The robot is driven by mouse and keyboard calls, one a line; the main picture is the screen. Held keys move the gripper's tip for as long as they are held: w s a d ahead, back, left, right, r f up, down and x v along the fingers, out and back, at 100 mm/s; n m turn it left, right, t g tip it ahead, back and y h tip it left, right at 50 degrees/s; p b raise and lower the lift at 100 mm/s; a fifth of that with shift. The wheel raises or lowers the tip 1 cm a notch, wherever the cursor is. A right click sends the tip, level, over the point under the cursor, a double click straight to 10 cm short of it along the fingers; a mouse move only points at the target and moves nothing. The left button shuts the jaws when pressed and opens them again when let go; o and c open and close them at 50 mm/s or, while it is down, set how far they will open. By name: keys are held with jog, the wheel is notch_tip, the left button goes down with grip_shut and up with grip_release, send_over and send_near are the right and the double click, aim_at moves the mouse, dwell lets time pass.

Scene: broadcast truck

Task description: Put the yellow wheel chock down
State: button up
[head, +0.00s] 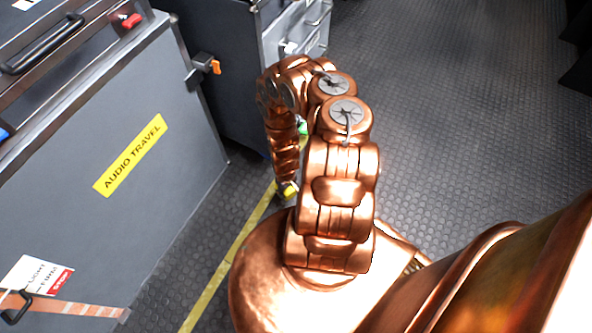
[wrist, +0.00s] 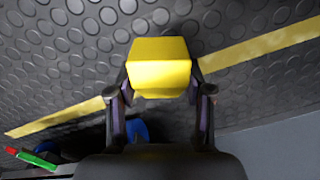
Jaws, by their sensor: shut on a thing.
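The yellow wheel chock (wrist: 159,67) is a blocky yellow piece held between the two fingers of my gripper (wrist: 160,98) in the wrist view. My gripper is shut on it, with one finger on each side. In the head view a small part of the yellow chock (head: 288,190) shows at the lower end of my copper arm, close to the yellow floor line. Most of the chock and the gripper are hidden there by my arm. I cannot tell whether the chock touches the floor.
A grey flight case (head: 110,150) labelled "AUDIO TRAVEL" stands at left, with a dark case (head: 225,60) behind it. A yellow line (head: 225,270) runs along the studded floor (head: 460,120), which is clear at right. Blue, red and green items (wrist: 38,157) lie at lower left in the wrist view.

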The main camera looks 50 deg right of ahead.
jog(key=shift+s+a+f+b, duration=0.1)
jog(key=shift+a+f+b, duration=0.1)
jog(key=shift+f, duration=0.4)
jog(key=shift+a+f+b, duration=0.2)
jog(key=shift+f, duration=0.4)
jog(key=b, duration=0.9)
send_over(299, 171)
jog(key=s+a, duration=0.1)
jog(key=a, duration=0.1)
jog(key=shift+f, duration=0.85)
jog(key=shift+w+d+b, duration=0.4)
jog(key=shift+d+b, duration=0.15)
jog(key=shift+d, duration=0.3)
jog(key=shift+d+f+b, duration=0.15)
jog(key=shift+f+b, duration=0.15)
jog(key=shift+b, duration=0.05)
jog(key=shift+f+b, duration=1.15)
jog(key=shift+f, duration=0.2)
jog(key=shift+f, duration=0.15)
jog(key=o, duration=1.3)
